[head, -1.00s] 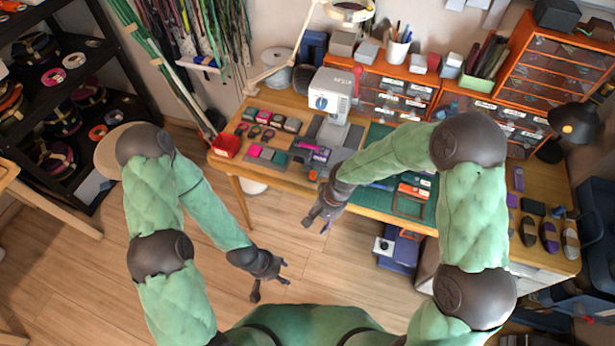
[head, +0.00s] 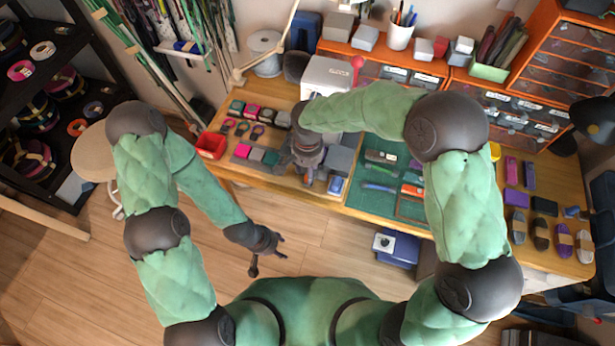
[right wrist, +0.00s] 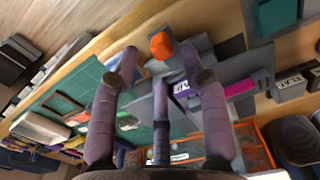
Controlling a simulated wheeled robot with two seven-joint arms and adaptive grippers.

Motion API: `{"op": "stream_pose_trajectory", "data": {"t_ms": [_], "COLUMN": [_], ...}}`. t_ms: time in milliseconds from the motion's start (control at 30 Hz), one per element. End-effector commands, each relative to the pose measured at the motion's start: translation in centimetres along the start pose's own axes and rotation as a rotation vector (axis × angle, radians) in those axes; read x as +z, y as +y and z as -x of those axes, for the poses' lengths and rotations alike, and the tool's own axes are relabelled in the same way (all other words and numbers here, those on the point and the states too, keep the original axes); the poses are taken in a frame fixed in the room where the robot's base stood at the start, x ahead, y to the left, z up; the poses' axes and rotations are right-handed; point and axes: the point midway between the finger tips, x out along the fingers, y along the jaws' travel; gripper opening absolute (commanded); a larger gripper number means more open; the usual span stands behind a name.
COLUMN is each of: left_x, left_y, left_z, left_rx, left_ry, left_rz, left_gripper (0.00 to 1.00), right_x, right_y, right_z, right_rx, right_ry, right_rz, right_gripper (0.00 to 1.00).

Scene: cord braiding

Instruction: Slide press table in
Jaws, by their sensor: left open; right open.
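The press (head: 328,75) is a white machine on the wooden workbench in the head view, partly hidden behind my right forearm. Grey plates (head: 341,160) show at its base, and I cannot tell which one is the press table. In the right wrist view, grey plates (right wrist: 232,68) and an orange knob (right wrist: 161,45) lie just beyond my right fingers. My right gripper (head: 306,172) is over the front of the press base, open and empty. It also shows in the right wrist view (right wrist: 165,72); contact is unclear. My left gripper (head: 268,252) is open and empty, in front of the bench.
A green cutting mat (head: 372,205) with small tools lies right of the press. A red box (head: 211,145) and coloured swatches (head: 256,154) lie left. Orange drawer units (head: 500,115) stand behind. A dark lamp (head: 592,120) is at far right.

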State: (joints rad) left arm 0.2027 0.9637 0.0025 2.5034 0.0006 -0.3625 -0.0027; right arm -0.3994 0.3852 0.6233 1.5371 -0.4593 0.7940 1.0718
Motion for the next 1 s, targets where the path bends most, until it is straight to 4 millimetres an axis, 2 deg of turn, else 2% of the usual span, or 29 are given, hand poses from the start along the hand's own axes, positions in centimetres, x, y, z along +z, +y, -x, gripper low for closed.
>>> {"op": "stream_pose_trajectory", "data": {"t_ms": [33,100,300,700,733,867,900,1000], "left_x": [0.0,0.0,-0.1,-0.1,-0.1,-0.1,-0.1,-0.1], "left_y": [-0.2,-0.3,-0.4,-0.5,-0.5,-0.5,-0.5,-0.5], "left_z": [-0.5,-0.7,-1.2,-1.3,-1.3,-1.3,-1.3,-1.3], "left_rx": [0.000,0.000,0.000,0.000,0.000,0.000,0.000,0.000], "left_ry": [0.000,0.000,0.000,0.000,0.000,0.000,0.000,0.000], "left_rz": [0.000,0.000,0.000,0.000,0.000,0.000,0.000,0.000], "left_gripper": [0.51,0.51,0.51,0.51,0.51,0.51,0.51,0.51], "right_x": [0.0,0.0,-0.1,-0.1,-0.1,-0.1,-0.1,0.0], "right_y": [0.0,0.0,0.0,0.0,0.0,-0.1,-0.1,-0.1], "right_z": [-1.2,-2.3,-4.4,-5.0,-5.0,-5.0,-5.0,-5.0], "right_rx": [0.001,0.001,-0.001,-0.002,-0.002,-0.002,-0.002,-0.003], "right_ry": [0.000,0.000,0.001,0.002,0.002,0.001,0.001,0.001], "right_rz": [0.000,0.001,0.000,0.001,0.001,0.001,0.001,0.001], "right_gripper": [0.45,0.45,0.45,0.45,0.42,0.06,0.00,0.00]}}
